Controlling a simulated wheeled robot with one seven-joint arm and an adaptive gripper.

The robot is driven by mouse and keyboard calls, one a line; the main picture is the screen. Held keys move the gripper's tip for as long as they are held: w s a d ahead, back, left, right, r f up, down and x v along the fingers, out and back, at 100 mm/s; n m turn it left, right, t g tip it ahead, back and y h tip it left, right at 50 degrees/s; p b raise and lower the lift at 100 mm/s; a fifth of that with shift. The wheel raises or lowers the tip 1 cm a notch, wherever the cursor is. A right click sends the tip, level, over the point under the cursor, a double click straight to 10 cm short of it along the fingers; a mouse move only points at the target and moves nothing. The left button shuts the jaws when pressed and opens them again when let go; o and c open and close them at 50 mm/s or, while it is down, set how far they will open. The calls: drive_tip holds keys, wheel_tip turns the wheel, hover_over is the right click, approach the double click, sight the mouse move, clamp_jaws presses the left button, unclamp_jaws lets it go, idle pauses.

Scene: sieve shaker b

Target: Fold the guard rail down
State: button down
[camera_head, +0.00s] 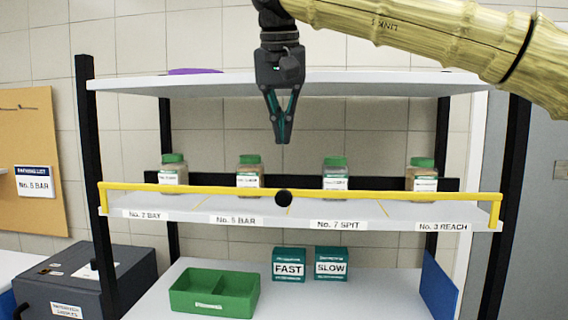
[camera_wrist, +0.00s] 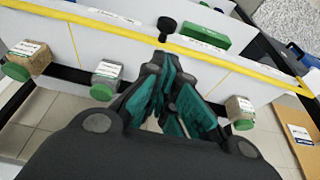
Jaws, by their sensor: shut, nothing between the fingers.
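The yellow guard rail (camera_head: 378,191) runs upright along the front edge of the middle shelf (camera_head: 300,211). A round black knob (camera_head: 284,198) sits at about its middle. In the wrist view the rail (camera_wrist: 120,33) crosses the upper part and the knob (camera_wrist: 167,24) stands beyond my fingertips. My gripper (camera_head: 283,140) points down with its fingers shut and empty. In the head view it hangs in front of the upper shelf, above the knob and apart from the rail.
Several green-lidded jars (camera_head: 250,172) stand on the middle shelf behind the rail. The upper shelf (camera_head: 210,84) is close to my gripper. Below are a green tray (camera_head: 252,292), a FAST box (camera_head: 289,264), a SLOW box (camera_head: 331,263) and a blue panel (camera_head: 438,287). A dark machine (camera_head: 100,280) stands at left.

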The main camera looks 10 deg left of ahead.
drive_tip(key=p+x, duration=0.1)
drive_tip(key=x, duration=0.3)
drive_tip(key=p+x, duration=0.2)
drive_tip(key=x, duration=0.3)
drive_tip(key=shift+w+r, duration=0.1)
drive_tip(key=shift+w, duration=0.15)
drive_tip(key=shift+w+f+p, duration=0.1)
drive_tip(key=shift+f+p, duration=0.3)
drive_tip(key=shift+f, duration=0.2)
drive_tip(key=shift+f+b, duration=0.15)
drive_tip(key=shift+b, duration=0.15)
drive_tip(key=shift+d+t+b, duration=0.1)
drive_tip(key=shift+t+b, duration=0.2)
drive_tip(key=shift+t, duration=0.1)
drive_tip(key=shift+s, duration=0.3)
drive_tip(key=shift+t+b, duration=0.3)
